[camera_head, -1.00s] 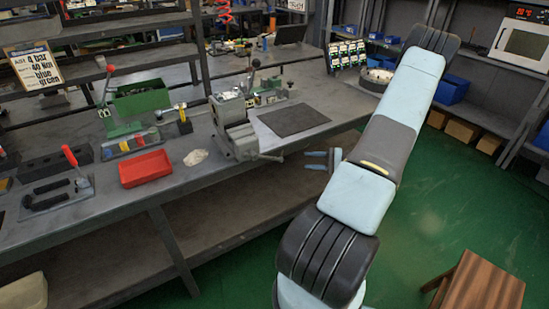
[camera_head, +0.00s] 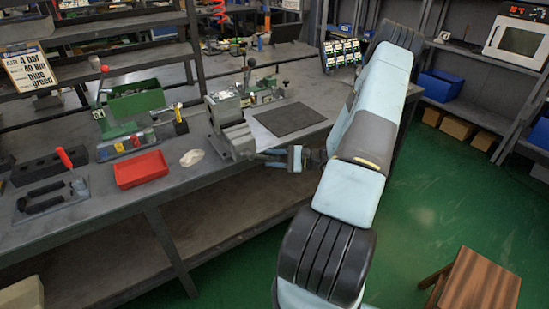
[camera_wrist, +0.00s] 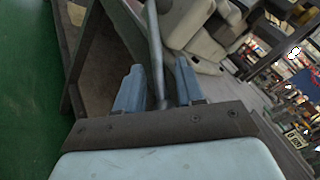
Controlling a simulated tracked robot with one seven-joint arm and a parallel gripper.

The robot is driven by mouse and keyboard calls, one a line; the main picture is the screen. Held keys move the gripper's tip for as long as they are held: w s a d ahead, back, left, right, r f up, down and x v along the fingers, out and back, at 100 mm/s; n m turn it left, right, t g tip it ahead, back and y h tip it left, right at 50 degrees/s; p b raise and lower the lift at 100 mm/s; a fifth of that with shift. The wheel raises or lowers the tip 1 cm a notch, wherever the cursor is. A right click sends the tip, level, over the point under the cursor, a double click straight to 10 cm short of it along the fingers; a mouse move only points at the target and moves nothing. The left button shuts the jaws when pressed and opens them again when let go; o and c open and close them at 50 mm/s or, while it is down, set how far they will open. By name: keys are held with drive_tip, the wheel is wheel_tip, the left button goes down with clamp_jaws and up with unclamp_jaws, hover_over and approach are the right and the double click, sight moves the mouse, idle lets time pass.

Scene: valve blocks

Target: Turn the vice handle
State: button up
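The grey vice (camera_head: 232,128) stands at the front edge of the workbench in the head view. Its pale jaws show at the upper right of the wrist view (camera_wrist: 202,28). The vice handle is a thin grey bar (camera_wrist: 155,45) that runs between the two blue-grey fingers of my gripper (camera_wrist: 158,88) in the wrist view. The fingers stand apart with visible gaps on both sides of the bar. In the head view my gripper (camera_head: 272,158) is just right of the vice, at the bench edge; the handle is mostly hidden there.
A dark mat (camera_head: 290,119) lies on the bench right of the vice. A red tray (camera_head: 141,169), a green machine (camera_head: 130,105) and a red-handled clamp (camera_head: 64,157) stand to the left. A wooden stool (camera_head: 478,280) stands on the open green floor.

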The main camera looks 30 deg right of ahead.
drive_tip(key=shift+w+a, duration=0.2)
drive_tip(key=shift+a, duration=0.15)
clamp_jaws()
idle(0.4)
